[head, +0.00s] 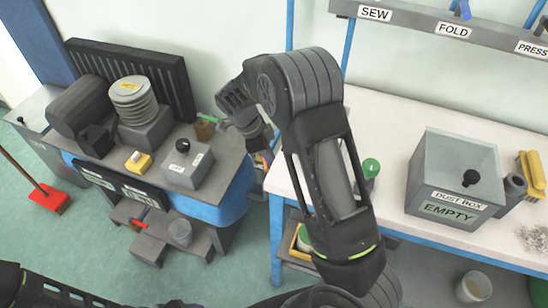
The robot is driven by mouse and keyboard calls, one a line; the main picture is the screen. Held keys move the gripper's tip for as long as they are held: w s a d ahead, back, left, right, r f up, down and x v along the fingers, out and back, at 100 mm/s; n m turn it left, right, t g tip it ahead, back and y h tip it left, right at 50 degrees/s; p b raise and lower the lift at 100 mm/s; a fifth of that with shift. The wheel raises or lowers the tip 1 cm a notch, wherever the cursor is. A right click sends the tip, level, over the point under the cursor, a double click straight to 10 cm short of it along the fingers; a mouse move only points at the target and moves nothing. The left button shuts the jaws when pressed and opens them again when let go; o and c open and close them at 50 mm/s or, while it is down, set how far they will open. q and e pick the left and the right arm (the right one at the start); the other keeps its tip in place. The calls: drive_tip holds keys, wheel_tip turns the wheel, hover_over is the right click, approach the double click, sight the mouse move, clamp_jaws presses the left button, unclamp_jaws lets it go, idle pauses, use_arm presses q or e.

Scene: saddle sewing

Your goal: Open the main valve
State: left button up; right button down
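A small brass-brown fitting with a green top (205,128) stands at the back right corner of the left bench; it may be the main valve, but it is too small to be sure. My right arm rises through the middle of the head view and bends left at its elbow. Its dark wrist and gripper (255,130) hang just right of the fitting, apart from it in the picture. The fingers are largely hidden, so I cannot tell whether they are open. My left arm shows only along the bottom left edge, with its gripper out of view.
The left bench (228,150) holds a grey box with a black knob (188,165), a yellow block (138,162) and a ribbed stack (132,98). A red-handled item (140,217) is on the step below. The right table (400,130) carries a dust box (455,180).

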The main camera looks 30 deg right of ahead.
drive_tip(key=shift+w+a+f+m+b, duration=0.1)
drive_tip(key=shift+w+a+m+b, duration=0.05)
drive_tip(key=shift+a+m+b, duration=0.2)
drive_tip(key=shift+w+a+m+g+y+b, duration=0.2)
drive_tip(key=shift+a+m+g+y+b, duration=0.15)
drive_tip(key=shift+m, duration=0.7)
use_arm(q)
drive_tip(key=shift+a+x, duration=0.2)
drive_tip(key=shift+x, duration=0.85)
use_arm(e)
drive_tip(key=shift+w+a, duration=0.25)
drive_tip(key=shift+a, duration=0.25)
use_arm(q)
drive_tip(key=shift+f+b, duration=0.1)
drive_tip(key=shift+b, duration=0.2)
use_arm(e)
drive_tip(key=shift+w, duration=0.1)
drive_tip(key=shift+r, duration=0.25)
